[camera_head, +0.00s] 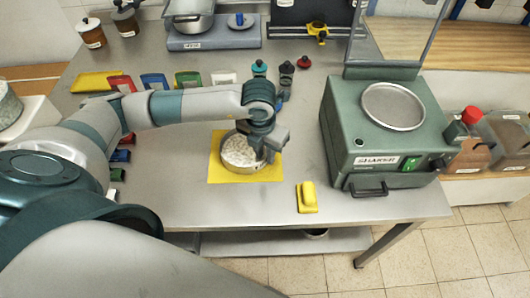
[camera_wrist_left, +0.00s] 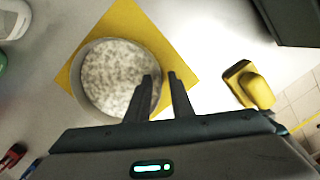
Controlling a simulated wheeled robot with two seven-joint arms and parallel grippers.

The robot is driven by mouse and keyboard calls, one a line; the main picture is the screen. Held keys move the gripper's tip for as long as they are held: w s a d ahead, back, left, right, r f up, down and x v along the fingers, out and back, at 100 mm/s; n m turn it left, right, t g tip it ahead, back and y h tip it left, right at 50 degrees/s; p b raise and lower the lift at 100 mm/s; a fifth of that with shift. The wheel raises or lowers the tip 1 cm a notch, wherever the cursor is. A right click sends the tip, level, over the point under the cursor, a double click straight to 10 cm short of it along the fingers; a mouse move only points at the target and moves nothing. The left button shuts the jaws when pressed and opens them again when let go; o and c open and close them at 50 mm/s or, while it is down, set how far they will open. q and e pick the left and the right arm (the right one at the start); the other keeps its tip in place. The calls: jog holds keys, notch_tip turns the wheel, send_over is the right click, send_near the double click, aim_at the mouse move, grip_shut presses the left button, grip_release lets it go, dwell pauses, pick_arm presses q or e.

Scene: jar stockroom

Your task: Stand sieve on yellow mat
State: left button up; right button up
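The sieve (camera_head: 238,152), a round metal ring with a pale speckled surface inside, stands level on the yellow mat (camera_head: 215,173) and appears to rest on it. The mat (camera_wrist_left: 140,22) and sieve (camera_wrist_left: 105,75) also show in the left wrist view. My left gripper (camera_head: 263,152) is at the sieve's right edge. In the left wrist view its two fingers (camera_wrist_left: 160,76) are apart, one over the inside of the rim, the other outside it. A gap shows between them, so the gripper looks open. Part of the rim is hidden by the fingers. My right gripper is out of view.
A green shaker machine (camera_head: 345,145) with a round pan (camera_head: 393,106) on top stands to the right. A yellow handled block (camera_head: 307,197) lies near the table's front edge. Several coloured scoops and small bottles line the back and left. Bare table lies in front of the mat.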

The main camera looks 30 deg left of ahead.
pick_arm(q)
jog(key=shift+r, duration=0.15)
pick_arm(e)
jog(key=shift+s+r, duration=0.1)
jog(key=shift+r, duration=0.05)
pick_arm(q)
jog(key=shift+r, duration=0.5)
jog(key=r, duration=0.1)
jog(key=r+b, duration=0.1)
jog(key=r, duration=0.1)
jog(key=shift+s+r, duration=0.25)
jog(key=shift+r, duration=0.15)
notch_tip(320, 180, up, 7)
jog(key=b, duration=0.2)
jog(key=shift+s, duration=0.45)
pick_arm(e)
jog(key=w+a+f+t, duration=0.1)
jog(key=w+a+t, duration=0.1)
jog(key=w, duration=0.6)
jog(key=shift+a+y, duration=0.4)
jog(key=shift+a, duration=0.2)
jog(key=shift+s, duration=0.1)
